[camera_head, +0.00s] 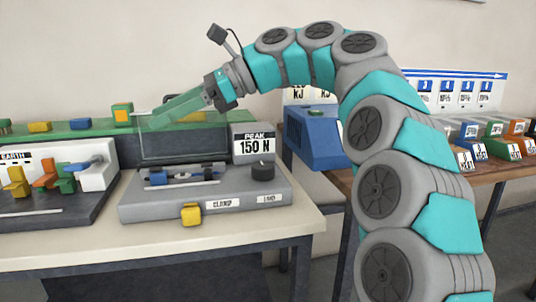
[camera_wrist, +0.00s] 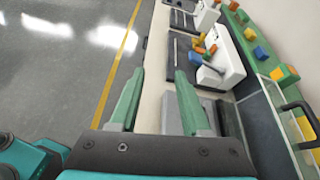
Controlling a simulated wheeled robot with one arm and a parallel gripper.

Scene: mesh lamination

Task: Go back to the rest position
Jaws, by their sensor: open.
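My gripper (camera_head: 158,118) is raised above the bench with the grey test machine, its green fingers pointing left and slightly down. In the wrist view my gripper (camera_wrist: 158,80) shows two green fingers well apart with nothing between them. In the head view the fingers overlap a clear guard panel (camera_head: 185,145) at the back of the machine; I cannot tell whether they touch it. The grey test machine (camera_head: 140,208) has a yellow clamp piece (camera_head: 191,214), a black knob (camera_head: 262,171) and a display (camera_head: 254,144) reading "PEAK 150 N".
A dark fixture (camera_head: 40,220) with coloured blocks sits left of the machine. A green shelf (camera_head: 75,132) with small blocks runs behind. A blue machine (camera_head: 317,140) and a wooden table (camera_head: 500,170) with labelled samples stand right. The wrist view shows open floor (camera_wrist: 60,70).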

